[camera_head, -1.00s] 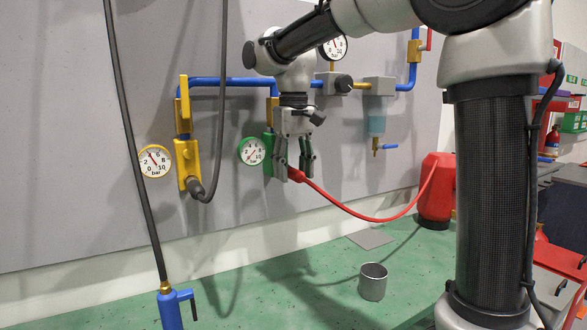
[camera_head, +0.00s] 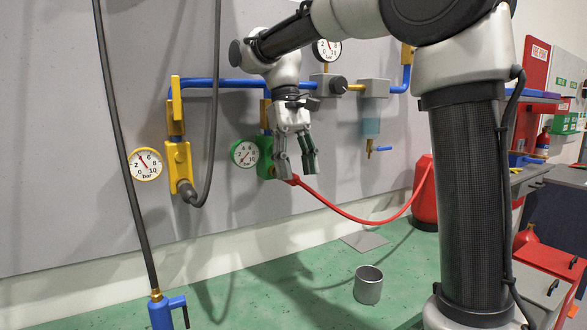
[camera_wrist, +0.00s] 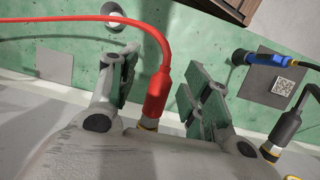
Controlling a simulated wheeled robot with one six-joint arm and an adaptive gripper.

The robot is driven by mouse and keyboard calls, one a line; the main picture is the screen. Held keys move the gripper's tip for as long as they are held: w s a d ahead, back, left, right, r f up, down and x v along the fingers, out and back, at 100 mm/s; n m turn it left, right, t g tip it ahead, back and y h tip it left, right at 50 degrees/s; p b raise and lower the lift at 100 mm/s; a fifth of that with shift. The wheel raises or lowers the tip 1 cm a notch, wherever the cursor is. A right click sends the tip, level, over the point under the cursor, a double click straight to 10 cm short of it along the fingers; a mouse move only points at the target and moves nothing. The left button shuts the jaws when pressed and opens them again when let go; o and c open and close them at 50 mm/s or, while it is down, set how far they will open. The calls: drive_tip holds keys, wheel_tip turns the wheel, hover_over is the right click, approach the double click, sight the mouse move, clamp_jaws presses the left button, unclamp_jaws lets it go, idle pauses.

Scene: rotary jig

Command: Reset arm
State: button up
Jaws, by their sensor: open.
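My gripper (camera_head: 296,168) hangs pointing down in front of the wall panel, near the green valve block (camera_head: 265,157). The red hose (camera_head: 345,209) runs from the green block to the red container at the right. My arm reaches in from the right, over the bench.
A metal cup (camera_head: 368,285) and a grey plate (camera_head: 364,241) are on the green bench (camera_head: 240,290). Yellow fittings (camera_head: 179,165) and gauges (camera_head: 145,164) stick out from the panel. A red container (camera_head: 424,190) stands at the right.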

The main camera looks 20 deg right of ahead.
drive_tip(key=w+a+r+t+y, duration=0.1)
drive_tip(key=w+r+t, duration=0.2)
drive_tip(key=r, duration=0.7)
drive_tip(key=shift+w, duration=0.55)
drive_tip(key=s+d+f+m+t, duration=0.1)
drive_tip(key=s+d+f+t, duration=0.1)
drive_tip(key=s+d+f, duration=0.5)
drive_tip(key=s+d+f+m+t, duration=0.1)
drive_tip(key=s+d+f+t, duration=0.1)
drive_tip(key=s+d+f, duration=0.6)
drive_tip(key=s+f, duration=0.5)
drive_tip(key=s, duration=0.3)
drive_tip(key=shift+s+d+f, duration=0.15)
drive_tip(key=shift+s+d, duration=0.05)
drive_tip(key=shift+d, duration=0.05)
